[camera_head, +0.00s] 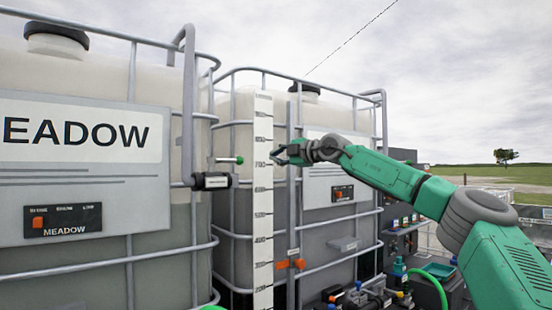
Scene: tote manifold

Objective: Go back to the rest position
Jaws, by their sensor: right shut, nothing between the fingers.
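My right gripper (283,154) is in the middle of the head view, on my green arm that comes in from the right. It is shut and empty. Its tips are beside the right edge of the white graduated scale (263,210), in front of the right-hand tote (235,170); I cannot tell whether they touch it. My left gripper is not in view.
The left tote has a MEADOW sign (80,140) and a slider panel (62,221). A green-knobbed lever (238,160) juts out between the totes. An orange handle (299,263) sits below my gripper. Pumps and a green hose (430,280) stand low on the right. Open sky is above.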

